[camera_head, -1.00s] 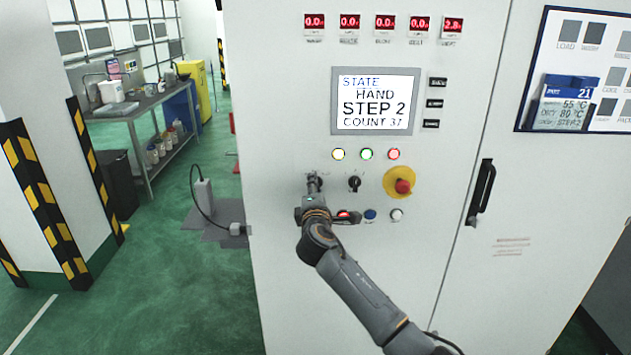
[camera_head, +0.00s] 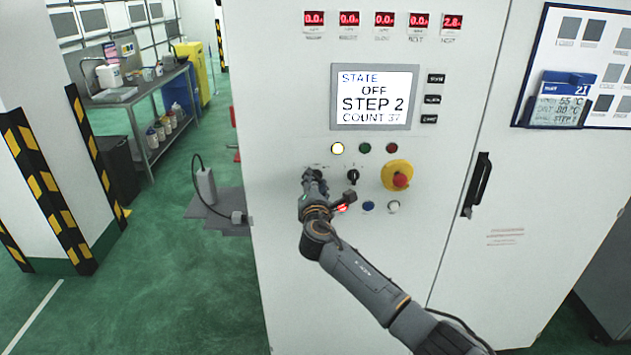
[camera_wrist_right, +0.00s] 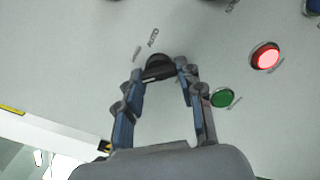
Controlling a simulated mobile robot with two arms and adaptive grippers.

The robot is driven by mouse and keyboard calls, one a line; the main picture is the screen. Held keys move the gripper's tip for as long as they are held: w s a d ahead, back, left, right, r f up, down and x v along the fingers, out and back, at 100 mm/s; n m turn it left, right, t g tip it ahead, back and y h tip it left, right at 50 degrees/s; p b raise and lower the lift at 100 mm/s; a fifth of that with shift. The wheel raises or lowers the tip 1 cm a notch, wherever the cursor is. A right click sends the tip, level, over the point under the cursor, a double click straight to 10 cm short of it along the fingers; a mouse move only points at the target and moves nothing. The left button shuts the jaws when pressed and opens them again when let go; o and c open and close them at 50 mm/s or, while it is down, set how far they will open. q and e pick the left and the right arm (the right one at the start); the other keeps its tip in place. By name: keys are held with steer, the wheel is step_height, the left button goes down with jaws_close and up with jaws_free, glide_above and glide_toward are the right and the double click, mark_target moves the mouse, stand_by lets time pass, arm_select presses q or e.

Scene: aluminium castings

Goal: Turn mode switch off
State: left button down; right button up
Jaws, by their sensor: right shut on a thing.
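The mode switch is a dark rotary knob on the white cabinet front, mostly hidden by my right gripper in the head view. In the right wrist view the black knob (camera_wrist_right: 159,66) sits between the fingertips. My right gripper (camera_head: 313,182) is shut on the knob; its fingers (camera_wrist_right: 160,72) touch it from both sides. The cabinet screen (camera_head: 374,97) reads STATE OFF, STEP 2, COUNT 37. My left gripper does not show.
A second black knob (camera_head: 353,176) and a red emergency stop on a yellow base (camera_head: 397,175) lie to the right. A glowing red button (camera_head: 343,208), a blue button (camera_head: 368,206) and a white button (camera_head: 393,207) sit below. A door handle (camera_head: 477,185) stands further right.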

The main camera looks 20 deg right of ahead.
steer(key=shift+f, duration=0.15)
steer(key=o, duration=1.2)
steer(key=shift+c, duration=0.2)
steer(key=shift+s, duration=0.1)
steer(key=v, duration=1.2)
